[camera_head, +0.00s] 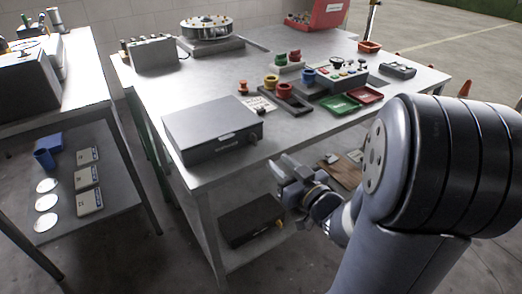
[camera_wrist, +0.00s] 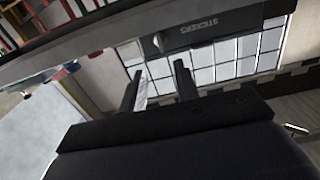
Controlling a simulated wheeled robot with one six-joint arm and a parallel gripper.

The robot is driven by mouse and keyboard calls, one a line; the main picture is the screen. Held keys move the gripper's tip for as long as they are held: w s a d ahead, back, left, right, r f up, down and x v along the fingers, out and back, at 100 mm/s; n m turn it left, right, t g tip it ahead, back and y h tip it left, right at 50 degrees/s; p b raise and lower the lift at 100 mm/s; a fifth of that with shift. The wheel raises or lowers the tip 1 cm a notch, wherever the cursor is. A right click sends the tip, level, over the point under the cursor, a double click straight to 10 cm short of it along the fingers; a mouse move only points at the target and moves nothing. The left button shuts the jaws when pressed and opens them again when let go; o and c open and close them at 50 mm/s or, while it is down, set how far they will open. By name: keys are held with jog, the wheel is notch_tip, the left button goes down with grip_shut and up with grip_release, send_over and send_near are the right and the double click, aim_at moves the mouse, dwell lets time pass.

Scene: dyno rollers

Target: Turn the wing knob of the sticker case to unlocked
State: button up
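The sticker case (camera_head: 212,125) is a flat grey box lying shut near the front left corner of the table. Its dark front face (camera_wrist: 225,30) shows in the wrist view with the upside-down word STICKERS. The wing knob (camera_wrist: 157,42) is a small light piece beside that word. In the head view the knob (camera_head: 254,138) is tiny at the right end of the front, and its angle is unclear. My gripper (camera_head: 278,168) is in front of the case, apart from it. In the wrist view my gripper (camera_wrist: 157,82) has two parted, empty fingers, with the knob beyond the gap.
Red and green trays (camera_head: 340,106) and several coloured rings stand right of the case on the table (camera_head: 160,95). A black box (camera_head: 250,220) lies on the shelf below. A second table (camera_head: 75,70) stands at the left. The floor in front is clear.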

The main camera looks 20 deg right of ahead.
aim_at(257, 141)
jog(key=x, duration=1)
jog(key=shift+w+a, duration=0.15)
jog(key=shift+w, duration=0.2)
jog(key=shift+c, duration=0.4)
grip_shut()
